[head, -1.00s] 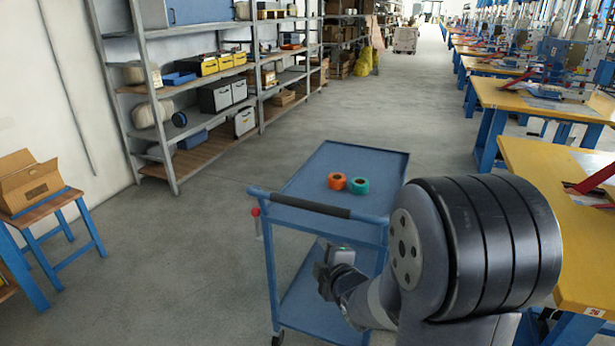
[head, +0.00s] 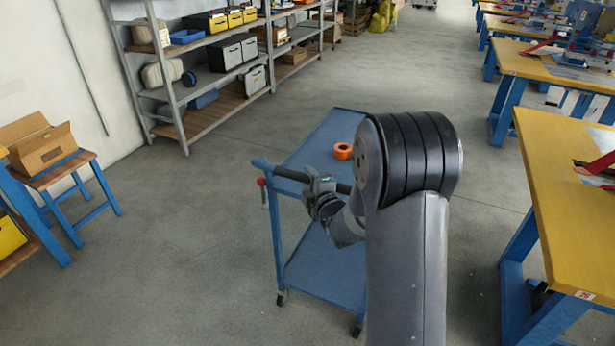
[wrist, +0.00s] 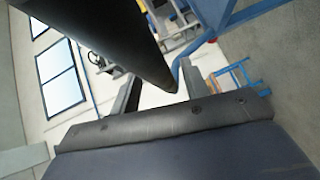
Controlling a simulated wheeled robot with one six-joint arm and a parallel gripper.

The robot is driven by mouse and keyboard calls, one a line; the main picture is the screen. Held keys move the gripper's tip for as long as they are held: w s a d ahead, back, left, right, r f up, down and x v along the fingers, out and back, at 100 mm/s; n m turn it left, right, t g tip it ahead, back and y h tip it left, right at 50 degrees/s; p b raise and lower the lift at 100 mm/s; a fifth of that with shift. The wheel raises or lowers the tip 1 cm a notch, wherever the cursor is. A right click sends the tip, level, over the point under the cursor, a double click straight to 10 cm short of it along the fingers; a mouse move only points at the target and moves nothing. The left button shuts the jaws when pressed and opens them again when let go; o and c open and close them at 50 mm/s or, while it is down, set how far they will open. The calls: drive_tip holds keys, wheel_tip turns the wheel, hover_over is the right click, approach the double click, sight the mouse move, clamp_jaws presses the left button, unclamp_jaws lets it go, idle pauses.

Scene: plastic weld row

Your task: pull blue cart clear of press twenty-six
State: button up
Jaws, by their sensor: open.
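The blue cart (head: 325,268) stands on the floor, with a black-gripped push handle (head: 291,174) at its near end. An orange tape roll (head: 343,151) sits on its top shelf. My gripper (head: 322,186) is open at the handle, near the middle of the black grip. In the wrist view the dark handle bar (wrist: 100,30) reaches down between the spread fingers (wrist: 162,82); whether it touches them I cannot tell. My arm hides the cart's right side.
Bare floor (head: 200,250) lies left of the cart, and a floor gap separates it from table 26. A shelf rack (head: 188,140) lines the left wall. A small stand (head: 85,165) with an open cardboard box (head: 42,150) is at left. More yellow-topped tables continue behind.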

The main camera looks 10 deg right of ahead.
drive_tip(key=shift+x, duration=0.85)
clamp_jaws()
